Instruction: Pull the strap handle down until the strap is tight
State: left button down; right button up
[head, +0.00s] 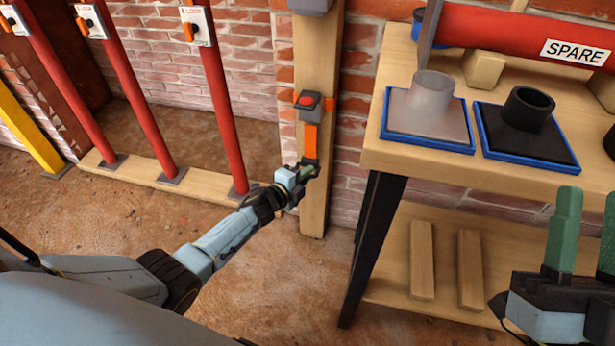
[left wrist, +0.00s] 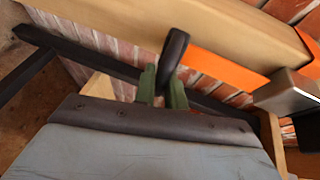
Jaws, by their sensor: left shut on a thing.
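The orange strap (head: 311,140) hangs down the front of a wooden post from a grey buckle box (head: 308,104) with a red button. At its lower end is a dark strap handle (head: 311,163). My left gripper (head: 306,174) reaches it from the lower left and is shut on the handle. In the left wrist view the black handle loop (left wrist: 175,50) sits between the green fingers (left wrist: 163,88), with the orange strap (left wrist: 225,66) running right to the buckle box (left wrist: 290,92). My right gripper (head: 588,235) is open and empty at the lower right.
A wooden table (head: 400,158) with blue-edged plates stands right of the post (head: 316,205), with a lower shelf. A red SPARE prop (head: 510,38) lies on it. Several red props (head: 220,95) stand on a floor beam at left. Floor before the post is clear.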

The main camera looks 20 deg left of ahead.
pick_arm(q)
jog(key=c, duration=1.5)
grip_release()
jog(key=shift+w+a+r, duration=0.1)
jog(key=shift+r, duration=0.2)
jog(key=shift+o, duration=0.2)
jog(key=shift+f, duration=0.1)
